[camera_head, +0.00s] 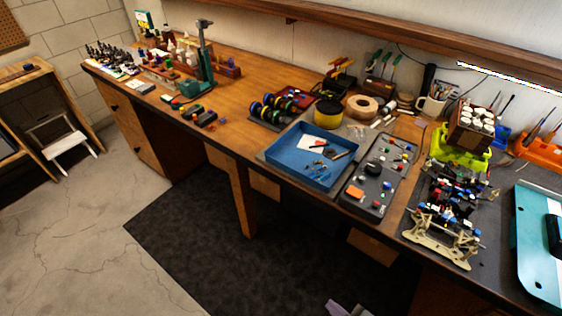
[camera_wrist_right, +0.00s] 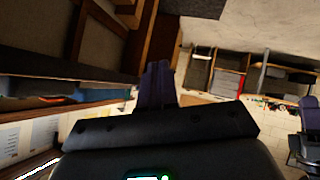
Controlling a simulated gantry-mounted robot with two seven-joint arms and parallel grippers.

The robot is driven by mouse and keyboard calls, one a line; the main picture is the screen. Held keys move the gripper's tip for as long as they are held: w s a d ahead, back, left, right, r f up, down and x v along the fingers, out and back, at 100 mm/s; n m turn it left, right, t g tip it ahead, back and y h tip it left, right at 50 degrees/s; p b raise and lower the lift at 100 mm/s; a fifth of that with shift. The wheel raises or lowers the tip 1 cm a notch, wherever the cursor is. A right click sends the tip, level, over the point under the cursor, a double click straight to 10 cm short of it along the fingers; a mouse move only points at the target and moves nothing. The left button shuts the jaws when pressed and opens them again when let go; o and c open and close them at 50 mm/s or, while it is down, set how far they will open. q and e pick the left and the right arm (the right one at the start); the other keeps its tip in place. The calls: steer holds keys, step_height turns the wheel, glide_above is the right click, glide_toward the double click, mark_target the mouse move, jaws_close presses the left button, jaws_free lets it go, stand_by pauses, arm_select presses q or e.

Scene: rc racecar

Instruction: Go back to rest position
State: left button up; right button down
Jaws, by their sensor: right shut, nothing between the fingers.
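My right gripper (camera_head: 343,308) shows only as a small purple tip at the bottom edge of the head view, over the dark mat in front of the bench. In the right wrist view its purple fingers (camera_wrist_right: 156,84) are together, with nothing between them. It is apart from the bench and touches nothing that I can see. My left gripper is not in the head view. A dark part at the right edge of the right wrist view may belong to my left arm, but I cannot tell.
The wooden bench (camera_head: 239,139) runs across the view. A blue tray (camera_head: 291,168), a grey parts tray (camera_head: 366,193), a racecar chassis (camera_head: 440,237) and a teal panel (camera_head: 538,260) lie on it. The dark floor mat (camera_head: 200,228) is clear. A white step stool (camera_head: 66,146) stands far left.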

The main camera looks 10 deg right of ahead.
steer(key=s+d+m+g+h+p, duration=0.1)
steer(key=s+d+m+g+h, duration=0.3)
steer(key=s+d+m+g, duration=0.3)
step_height(320, 180, up, 18)
steer(key=s+m+p, duration=0.1)
steer(key=p, duration=1.7)
steer(key=shift+a+f+t, duration=0.2)
steer(key=shift+a+t, duration=0.2)
steer(key=shift+a, duration=0.05)
steer(key=shift+s, duration=0.1)
